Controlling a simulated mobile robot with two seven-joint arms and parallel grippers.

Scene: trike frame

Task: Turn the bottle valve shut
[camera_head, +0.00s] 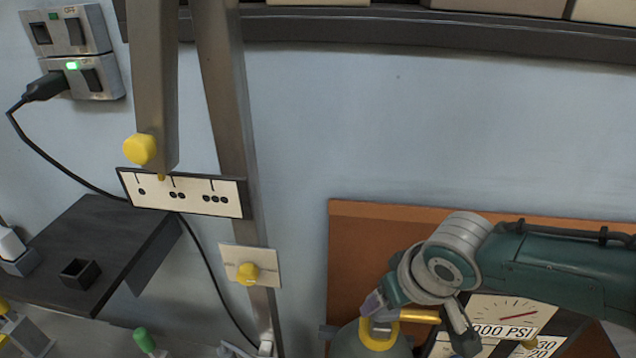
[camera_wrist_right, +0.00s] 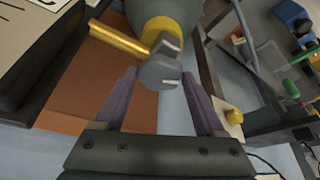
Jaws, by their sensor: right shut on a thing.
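The bottle (camera_head: 345,345) is grey-green with a yellow collar (camera_head: 378,342), low at the centre right of the head view. In the right wrist view the bottle (camera_wrist_right: 168,10) is at the top. Its dark grey valve handle (camera_wrist_right: 158,72) has a light mark and sits beside a brass pipe (camera_wrist_right: 118,40). My right gripper (camera_wrist_right: 159,76) has purple fingers on both sides of the handle and is shut on it. In the head view this gripper (camera_head: 374,303) is over the bottle top and partly hidden by my wrist. My left gripper is not in view.
A pressure gauge panel (camera_head: 500,316) marked PSI stands under my right forearm, with an orange-brown board (camera_head: 350,235) behind. A dark shelf (camera_head: 95,245), a lever with a yellow knob (camera_head: 140,149) and wall switches (camera_head: 75,35) are at left.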

